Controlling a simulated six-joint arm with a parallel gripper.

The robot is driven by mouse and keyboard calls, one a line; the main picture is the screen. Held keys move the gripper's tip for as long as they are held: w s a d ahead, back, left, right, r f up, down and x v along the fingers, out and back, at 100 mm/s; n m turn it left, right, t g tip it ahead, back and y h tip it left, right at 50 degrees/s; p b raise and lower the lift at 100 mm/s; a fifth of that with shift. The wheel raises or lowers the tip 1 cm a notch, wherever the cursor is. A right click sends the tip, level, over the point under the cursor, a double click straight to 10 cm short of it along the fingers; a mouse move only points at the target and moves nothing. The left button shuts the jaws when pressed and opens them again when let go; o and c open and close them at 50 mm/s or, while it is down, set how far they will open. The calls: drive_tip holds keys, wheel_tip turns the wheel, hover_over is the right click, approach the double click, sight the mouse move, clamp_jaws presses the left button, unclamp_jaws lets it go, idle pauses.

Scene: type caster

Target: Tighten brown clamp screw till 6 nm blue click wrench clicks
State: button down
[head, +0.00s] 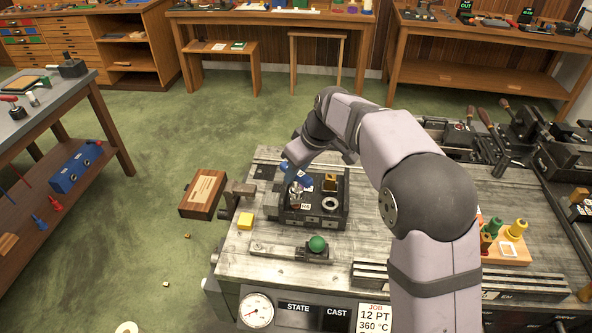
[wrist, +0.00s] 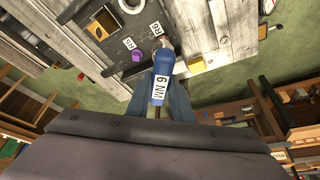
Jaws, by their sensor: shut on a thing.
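My gripper (head: 293,178) is shut on the blue click wrench (wrist: 159,86), which carries a white "6 NM" label. In the wrist view the wrench runs up between my fingers, and its metal end lies over the edge of a dark tray (wrist: 92,48). The same dark tray (head: 327,219) stands on the bench in the head view. A brown-gold block (head: 330,183) on this tray also shows in the wrist view (wrist: 104,20). I cannot tell which part is the brown clamp screw, or whether the wrench touches a screw.
A pale ring (head: 330,204) lies on the tray. A purple knob (wrist: 136,55) is close to the wrench. Vises crowd the right.

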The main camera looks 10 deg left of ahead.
drive_tip(key=shift+f+b, duration=0.6)
drive_tip(key=shift+f, duration=0.2)
idle(0.4)
drive_tip(key=n+g+p, duration=0.1)
drive_tip(key=n, duration=0.1)
drive_tip(key=n+p, duration=0.1)
drive_tip(key=n, duration=0.2)
drive_tip(key=shift+w+r+g+y, duration=0.1)
drive_tip(key=shift+r+g+y, duration=0.05)
drive_tip(key=shift+g+y, duration=0.25)
drive_tip(key=n+g+p, duration=0.1)
drive_tip(key=n+p, duration=0.2)
drive_tip(key=shift+r, duration=0.2)
drive_tip(key=shift+f+n+g+p, duration=0.1)
drive_tip(key=shift+n+g+p, duration=0.3)
drive_tip(key=shift+n+p, duration=0.35)
drive_tip(key=shift+f+n, duration=0.25)
drive_tip(key=shift+n, duration=0.2)
drive_tip(key=shift+f, duration=0.1)
